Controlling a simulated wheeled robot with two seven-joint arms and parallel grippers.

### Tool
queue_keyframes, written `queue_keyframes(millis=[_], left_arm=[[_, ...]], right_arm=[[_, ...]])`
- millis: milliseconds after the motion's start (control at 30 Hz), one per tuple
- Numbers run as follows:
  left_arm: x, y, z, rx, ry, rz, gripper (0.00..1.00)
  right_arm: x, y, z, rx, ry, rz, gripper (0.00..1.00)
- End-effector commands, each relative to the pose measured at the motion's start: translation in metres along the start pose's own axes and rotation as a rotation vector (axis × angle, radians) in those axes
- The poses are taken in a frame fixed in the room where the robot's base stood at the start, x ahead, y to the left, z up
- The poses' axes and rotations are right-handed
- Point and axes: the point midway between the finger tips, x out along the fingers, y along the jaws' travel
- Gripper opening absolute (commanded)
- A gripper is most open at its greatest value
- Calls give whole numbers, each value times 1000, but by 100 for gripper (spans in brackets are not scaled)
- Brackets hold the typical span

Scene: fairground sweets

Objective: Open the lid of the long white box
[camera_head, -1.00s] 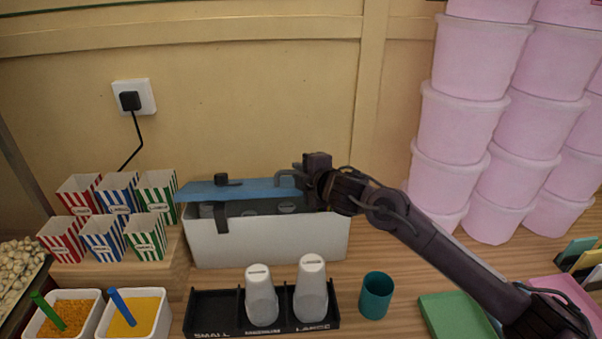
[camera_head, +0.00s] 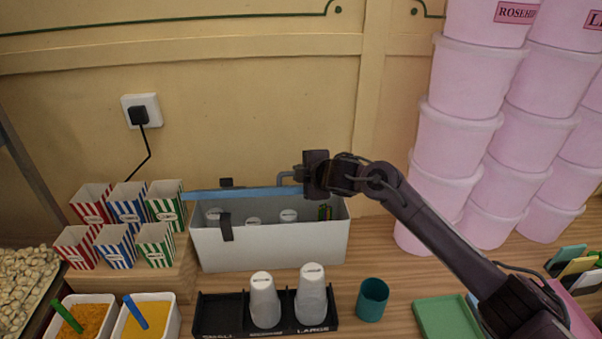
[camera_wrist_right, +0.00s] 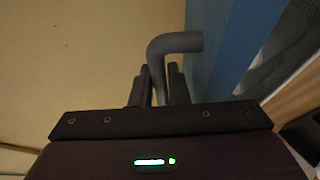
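The long white box (camera_head: 268,248) stands on the wooden counter against the wall. Its blue lid (camera_head: 240,194) is raised and looks nearly edge-on in the head view, so the box is open from above. White-capped items (camera_head: 288,215) show inside. A dark clasp (camera_head: 225,227) is on the front wall. My right gripper (camera_head: 300,174) is at the lid's right end, by its grey bent handle (camera_head: 284,177). In the right wrist view the handle (camera_wrist_right: 175,44) stands between my close-set fingers (camera_wrist_right: 161,88), with the blue lid to the right. My left gripper is not in view.
A black holder (camera_head: 220,313) with upside-down white cups (camera_head: 312,293) and a teal cup (camera_head: 372,299) stand in front of the box. Striped cartons (camera_head: 128,207) stand on a wooden step to the left. Pink tubs (camera_head: 455,150) are stacked to the right.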

Motion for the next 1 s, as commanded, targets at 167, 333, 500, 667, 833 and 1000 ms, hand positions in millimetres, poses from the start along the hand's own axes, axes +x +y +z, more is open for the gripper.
queue_keyframes(millis=[167,333,500,667,833,1000], left_arm=[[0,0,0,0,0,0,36],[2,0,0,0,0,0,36],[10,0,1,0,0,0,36],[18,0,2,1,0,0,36],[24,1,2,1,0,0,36],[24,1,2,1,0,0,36]], right_arm=[[0,0,0,0,0,1,21],[-2,0,0,-1,0,1,21],[-20,-1,1,-2,1,3,21],[-47,-1,1,-2,0,3,21],[-69,0,0,-2,1,2,21],[-78,0,0,-1,0,1,21]])
